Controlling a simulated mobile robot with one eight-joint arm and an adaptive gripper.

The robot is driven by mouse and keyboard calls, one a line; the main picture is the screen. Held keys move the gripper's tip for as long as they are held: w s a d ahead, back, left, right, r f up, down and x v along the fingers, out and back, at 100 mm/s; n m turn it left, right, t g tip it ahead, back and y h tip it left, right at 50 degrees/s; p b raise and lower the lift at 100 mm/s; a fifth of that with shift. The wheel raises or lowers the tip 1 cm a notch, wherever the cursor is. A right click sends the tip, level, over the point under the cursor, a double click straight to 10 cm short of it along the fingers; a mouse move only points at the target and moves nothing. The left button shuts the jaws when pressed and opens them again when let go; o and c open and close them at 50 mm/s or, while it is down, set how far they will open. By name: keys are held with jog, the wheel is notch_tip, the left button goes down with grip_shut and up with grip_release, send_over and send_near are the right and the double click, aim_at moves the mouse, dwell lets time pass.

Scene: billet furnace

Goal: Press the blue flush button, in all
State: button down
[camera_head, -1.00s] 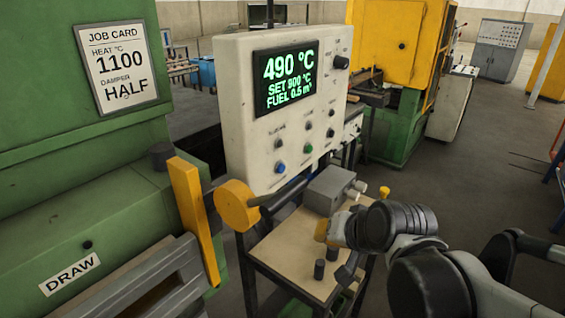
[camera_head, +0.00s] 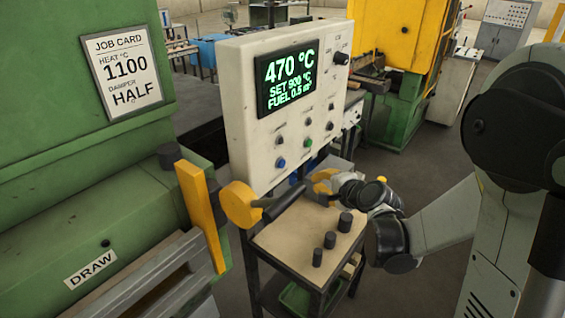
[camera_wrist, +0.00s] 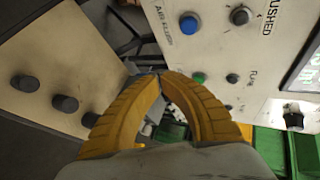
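The blue flush button (camera_head: 281,163) sits at the lower left of the white control panel (camera_head: 240,110). In the wrist view the blue button (camera_wrist: 190,26) shows on the panel face near a label that is hard to read. My gripper (camera_wrist: 160,75) has yellow fingers whose tips meet, with nothing between them. In the head view my gripper (camera_head: 322,183) is low, below and to the right of the blue button. The fingertips are apart from the button.
A green button (camera_head: 308,143) and several dark knobs are near the blue one. A bench (camera_head: 285,243) with dark pegs stands below the panel. A yellow-ended lever (camera_head: 240,204) sticks out at left, beside the green furnace (camera_head: 75,195). A job card (camera_head: 122,70) reads 1100, HALF.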

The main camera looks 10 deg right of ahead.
aim_at(282, 164)
jog(key=shift+w+a, duration=0.1)
jog(key=w+a, duration=0.5)
jog(key=w, duration=0.1)
jog(key=shift+w+a, duration=0.15)
jog(key=shift+a, duration=0.25)
dwell(1.5)
jog(key=shift+w+a, duration=0.3)
jog(key=shift+w+a, duration=0.25)
jog(key=shift+w, duration=0.05)
dwell(0.7)
dwell(0.4)
jog(key=shift+s+d, duration=0.55)
jog(key=shift+s, duration=0.05)
jog(key=shift+b, duration=0.3)
